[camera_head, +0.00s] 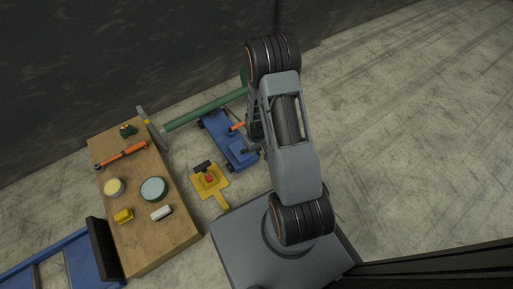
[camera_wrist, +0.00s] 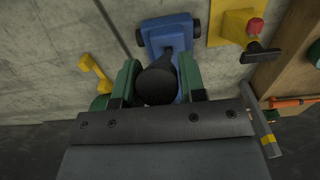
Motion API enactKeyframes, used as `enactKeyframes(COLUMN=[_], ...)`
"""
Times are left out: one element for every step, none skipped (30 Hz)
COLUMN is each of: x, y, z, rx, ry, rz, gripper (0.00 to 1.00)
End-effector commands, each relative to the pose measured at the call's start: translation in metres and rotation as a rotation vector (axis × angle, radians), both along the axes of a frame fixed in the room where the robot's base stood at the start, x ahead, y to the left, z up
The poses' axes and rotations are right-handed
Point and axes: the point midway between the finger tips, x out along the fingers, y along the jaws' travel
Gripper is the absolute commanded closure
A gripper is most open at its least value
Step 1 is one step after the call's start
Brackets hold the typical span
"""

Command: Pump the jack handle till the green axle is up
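The blue jack (camera_head: 228,138) stands on the floor beside the wooden bench. In the wrist view the jack (camera_wrist: 167,32) is straight ahead, and its dark, round-ended handle (camera_wrist: 157,84) comes towards my gripper. The green axle (camera_head: 203,110) runs from the upright post by the bench towards a green disc partly behind my arm. My gripper (camera_wrist: 158,80) has its two green fingers on either side of the handle end. The gaps look very small; I cannot tell whether the fingers press on it. In the head view my arm hides most of the gripper and handle.
A yellow plate (camera_head: 209,180) with a red knob and black lever lies near the jack. The wooden bench (camera_head: 157,245) at left carries tools, tins and small parts. The post (camera_head: 152,129) stands at its far edge. Open floor lies at right.

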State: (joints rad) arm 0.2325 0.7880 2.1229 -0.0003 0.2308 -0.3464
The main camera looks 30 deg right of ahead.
Motion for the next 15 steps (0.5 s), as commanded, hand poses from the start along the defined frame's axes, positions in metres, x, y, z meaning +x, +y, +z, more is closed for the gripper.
enactKeyframes(x=[0.0, 0.0, 0.0, 0.0, 0.0, 0.0, 0.0, 0.0, 0.0, 0.0, 0.0, 0.0, 0.0, 0.0, 0.0], y=[0.0, 0.0, 0.0, 0.0, 0.0, 0.0, 0.0, 0.0, 0.0, 0.0, 0.0, 0.0, 0.0, 0.0, 0.0], z=[0.0001, 0.0001, 0.0001, 0.0001, 0.0001, 0.0001, 0.0001, 0.0001, 0.0001, 0.0001, 0.0001, 0.0001, 0.0002, 0.0002, 0.0002], rx=[0.0, 0.0, 0.0, 0.0, 0.0, 0.0, 0.0, 0.0, 0.0, 0.0, 0.0, 0.0, 0.0, 0.0, 0.0], ry=[0.0, 0.0, 0.0, 0.0, 0.0, 0.0, 0.0, 0.0, 0.0, 0.0, 0.0, 0.0, 0.0, 0.0, 0.0], rz=[0.0, 0.0, 0.0, 0.0, 0.0, 0.0, 0.0, 0.0, 0.0, 0.0, 0.0, 0.0, 0.0, 0.0, 0.0], gripper=[0.67, 0.7, 0.74, 0.77, 0.79, 0.83, 0.86, 0.89, 0.93, 0.96, 0.99, 1.0, 1.0, 1.0, 1.0])
